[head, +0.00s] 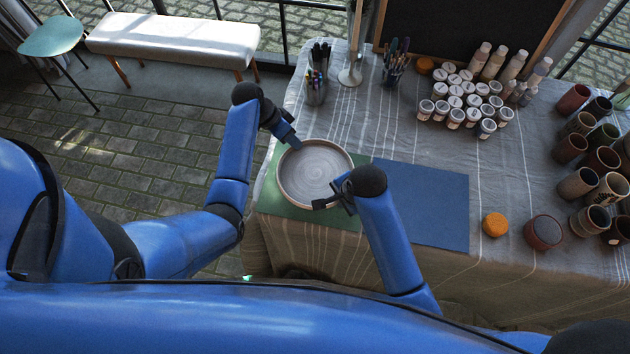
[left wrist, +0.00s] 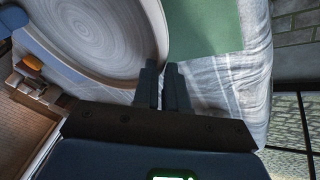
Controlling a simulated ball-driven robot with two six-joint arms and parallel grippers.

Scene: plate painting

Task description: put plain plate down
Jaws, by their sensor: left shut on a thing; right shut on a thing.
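The plain plate (head: 313,172) is round, pale grey-brown and unpainted, with a raised rim. It lies level over the green mat (head: 278,205); I cannot tell whether it touches the mat. My left gripper (head: 295,146) is shut on its rim at the far left side. In the left wrist view the plate (left wrist: 95,30) fills the upper left, with the left gripper's fingers (left wrist: 164,78) at its edge and the green mat (left wrist: 212,22) beyond. My right gripper (head: 334,202) is shut on the rim at the near right side; its fingertips are partly hidden.
A blue mat (head: 430,205) lies bare to the right. An orange sponge (head: 495,224) and a dark red pot (head: 542,232) stand beyond it. Pen cups (head: 316,88) and paint jars (head: 456,117) stand at the back. Several cups (head: 577,184) crowd the right.

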